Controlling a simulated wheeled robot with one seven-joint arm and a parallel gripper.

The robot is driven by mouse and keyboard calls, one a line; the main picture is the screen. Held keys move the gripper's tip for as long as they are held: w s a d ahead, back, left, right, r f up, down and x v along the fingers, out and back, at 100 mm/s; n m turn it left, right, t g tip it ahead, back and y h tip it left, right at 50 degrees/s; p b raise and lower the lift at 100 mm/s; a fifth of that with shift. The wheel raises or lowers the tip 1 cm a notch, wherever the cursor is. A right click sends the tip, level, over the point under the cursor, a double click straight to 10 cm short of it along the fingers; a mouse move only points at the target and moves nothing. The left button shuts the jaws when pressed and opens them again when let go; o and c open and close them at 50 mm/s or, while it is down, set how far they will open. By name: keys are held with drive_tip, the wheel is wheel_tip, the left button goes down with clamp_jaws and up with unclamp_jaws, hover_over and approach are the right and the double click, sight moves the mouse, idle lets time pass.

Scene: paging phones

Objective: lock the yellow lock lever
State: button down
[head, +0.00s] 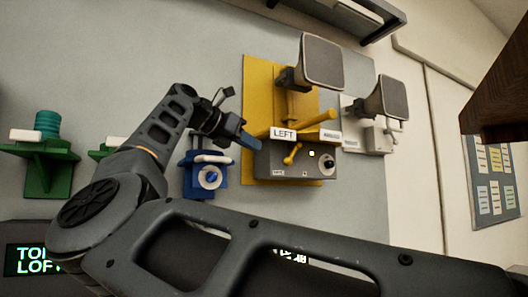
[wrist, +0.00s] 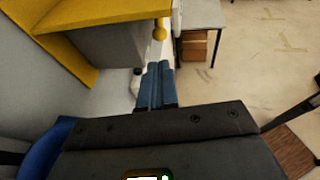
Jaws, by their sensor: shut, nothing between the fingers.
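A yellow panel (head: 262,85) on the wall carries a grey box (head: 270,160) labelled LEFT. A small yellow lever (head: 291,155) with a ball end sits on the box front, tilted. A longer yellow bar (head: 322,118) slants up to the right above the box. In the wrist view a yellow ball knob (wrist: 160,33) shows beyond the grey box edge. My gripper (head: 250,141) has blue fingers, also seen in the wrist view (wrist: 160,68). They are shut and empty, at the box's left edge in the head view. I cannot tell whether they touch it.
Two horn speakers (head: 322,61) (head: 393,97) stick out from the wall above and to the right. A blue phone unit (head: 205,178) is below my gripper. A green unit (head: 40,160) is at left. The wrist view shows open floor (wrist: 265,60) at right.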

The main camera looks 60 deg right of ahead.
sight(285, 163)
drive_tip(key=p+x, duration=0.2)
drive_tip(key=x, duration=0.7)
drive_tip(key=shift+s+d, duration=0.1)
drive_tip(key=shift+f, duration=0.1)
